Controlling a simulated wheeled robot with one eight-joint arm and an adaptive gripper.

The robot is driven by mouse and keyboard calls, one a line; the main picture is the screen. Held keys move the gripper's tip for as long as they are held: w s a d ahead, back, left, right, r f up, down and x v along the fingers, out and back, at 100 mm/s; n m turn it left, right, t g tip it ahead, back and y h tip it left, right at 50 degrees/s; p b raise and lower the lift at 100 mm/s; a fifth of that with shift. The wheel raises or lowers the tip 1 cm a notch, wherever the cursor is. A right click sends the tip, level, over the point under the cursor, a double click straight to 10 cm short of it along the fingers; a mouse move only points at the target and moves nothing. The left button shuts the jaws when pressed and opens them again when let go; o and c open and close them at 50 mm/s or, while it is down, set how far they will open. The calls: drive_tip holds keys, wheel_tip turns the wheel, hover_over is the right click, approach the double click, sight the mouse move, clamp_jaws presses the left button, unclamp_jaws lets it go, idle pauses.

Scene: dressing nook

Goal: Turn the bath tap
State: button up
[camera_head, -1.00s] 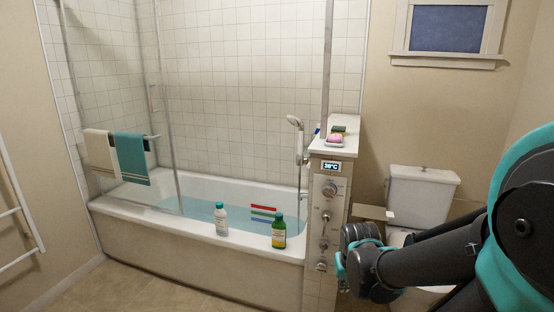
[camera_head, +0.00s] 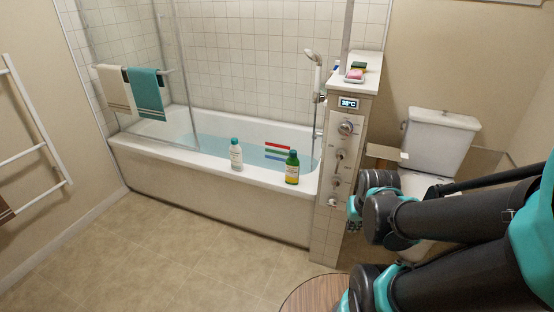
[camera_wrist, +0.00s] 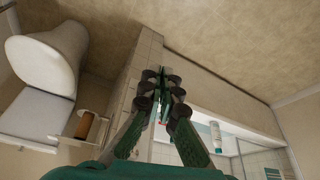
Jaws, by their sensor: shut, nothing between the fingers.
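The tiled pillar at the right end of the bath (camera_head: 215,192) carries a tap panel with a lit display (camera_head: 348,104) and several round metal controls: a large upper knob (camera_head: 346,128), a middle knob (camera_head: 340,154) and lower ones (camera_head: 333,202). I cannot tell which one is the bath tap. My gripper (camera_head: 353,212) is just right of the pillar at the height of the lower controls, partly hidden by my arm. In the wrist view my gripper (camera_wrist: 165,72) is shut and empty, with its fingers pointing along the pillar; the controls cannot be made out there.
A white bottle (camera_head: 236,155) and a green bottle (camera_head: 292,168) stand on the bath rim. Soap (camera_head: 354,75) lies on the pillar top. A toilet (camera_head: 437,145) stands right of the pillar. A round wooden top (camera_head: 312,297) is at the lower edge. The floor before the bath is clear.

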drive_tip(key=shift+o, duration=1.2)
drive_tip(key=shift+w+r, duration=0.2)
drive_tip(key=shift+w, duration=0.1)
drive_tip(key=o, duration=0.4)
drive_tip(key=shift+m, duration=0.4)
drive_tip(key=w+r, duration=0.2)
drive_tip(key=w, duration=0.2)
drive_tip(key=w+r, duration=0.2)
drive_tip(key=w, duration=0.3)
drive_tip(key=w+r, duration=0.2)
drive_tip(key=w, duration=0.2)
drive_tip(key=shift+w+d, duration=0.15)
drive_tip(key=shift+w, duration=0.05)
approach(338, 165)
drive_tip(key=v, duration=0.6)
drive_tip(key=shift+m, duration=0.4)
drive_tip(key=x, duration=1.7)
drive_tip(key=shift+w+f, duration=0.15)
drive_tip(key=shift+f, duration=0.2)
drive_tip(key=shift+c, duration=0.3)
clamp_jaws()
